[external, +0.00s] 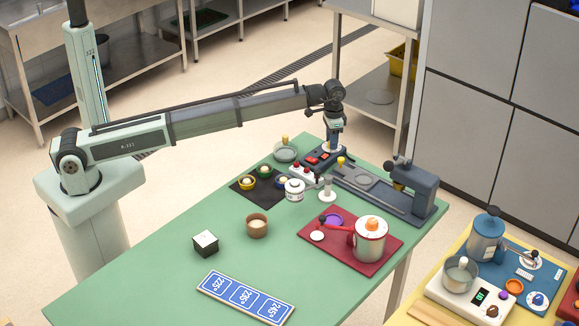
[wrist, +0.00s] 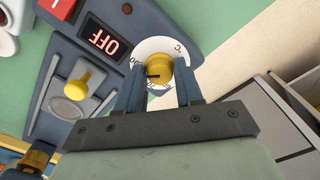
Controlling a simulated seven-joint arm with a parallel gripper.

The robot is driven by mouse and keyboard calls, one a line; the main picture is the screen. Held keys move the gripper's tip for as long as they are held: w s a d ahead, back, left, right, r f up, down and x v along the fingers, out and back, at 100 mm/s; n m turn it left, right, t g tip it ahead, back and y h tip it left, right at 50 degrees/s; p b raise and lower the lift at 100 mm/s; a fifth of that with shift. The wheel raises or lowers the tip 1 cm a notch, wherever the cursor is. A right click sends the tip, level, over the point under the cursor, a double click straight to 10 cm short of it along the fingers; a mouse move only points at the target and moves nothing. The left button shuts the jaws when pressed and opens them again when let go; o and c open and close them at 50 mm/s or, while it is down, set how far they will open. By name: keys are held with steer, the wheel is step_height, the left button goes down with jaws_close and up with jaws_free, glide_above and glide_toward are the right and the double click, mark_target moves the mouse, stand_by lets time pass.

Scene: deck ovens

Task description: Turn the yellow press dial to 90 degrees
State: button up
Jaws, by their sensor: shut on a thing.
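The yellow press dial (wrist: 182,72) sits on a white round scale (wrist: 150,48) marked °C at the corner of the dark press (wrist: 160,15). My gripper (wrist: 159,76) is over it, fingers on either side, shut on the dial. The red display (wrist: 103,40) reads OFF, upside down in the wrist view. In the external view my gripper (external: 333,147) points down at the press's far end (external: 322,160), and the dial is hidden.
A second yellow knob (wrist: 85,83) stands on the press, near the dial. The green table's (external: 150,262) left part is largely clear.

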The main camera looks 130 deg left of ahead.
steer(key=shift+m, duration=1.5)
steer(key=o, duration=1)
step_height(320, 180, up, 14)
steer(key=shift+f, duration=0.1)
